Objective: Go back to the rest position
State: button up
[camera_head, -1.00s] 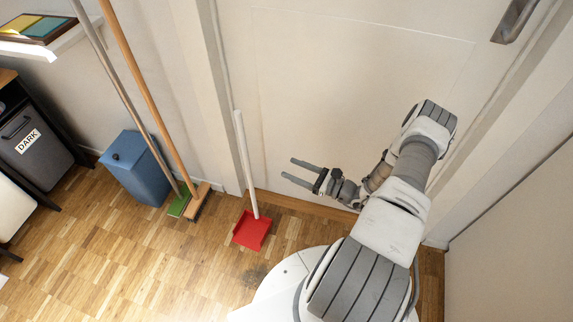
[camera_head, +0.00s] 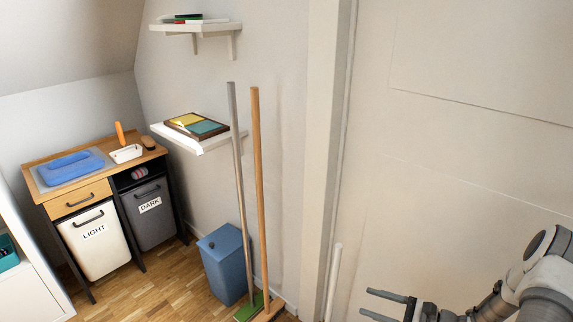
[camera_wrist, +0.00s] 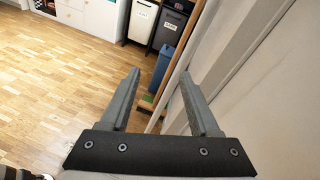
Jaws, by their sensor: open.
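My gripper (camera_head: 388,305) is at the lower right of the head view, in front of the pale door. Its two fingers are apart and point left, with nothing between them. In the wrist view my gripper (camera_wrist: 160,90) also shows open and empty, its fingers reaching toward the floor and the brooms beyond. My arm (camera_head: 545,280) is folded at the right edge of the head view, partly cut off.
The pale door (camera_head: 460,150) is close behind my gripper. Two long broom handles (camera_head: 256,180) lean on the wall near a blue bin (camera_head: 225,264). A cabinet with a drawer (camera_head: 78,199) and LIGHT and DARK bins stands left. Wooden floor (camera_wrist: 60,90) is clear.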

jog(key=s+a+r+n+g+h, duration=0.35)
jog(key=r+n, duration=0.25)
jog(key=r, duration=0.3)
jog(key=s+a+r+n+g+h, duration=0.2)
jog(key=s+a+r+n+g, duration=0.25)
jog(key=r, duration=0.45)
jog(key=s+a+r+n+t+h, duration=0.1)
jog(key=s+r+n+t+h, duration=0.4)
jog(key=r, duration=1.1)
jog(key=s+n+h, duration=0.3)
jog(key=s+n, duration=0.3)
jog(key=s, duration=0.1)
jog(key=shift+s+a, duration=0.15)
jog(key=shift+a, duration=0.1)
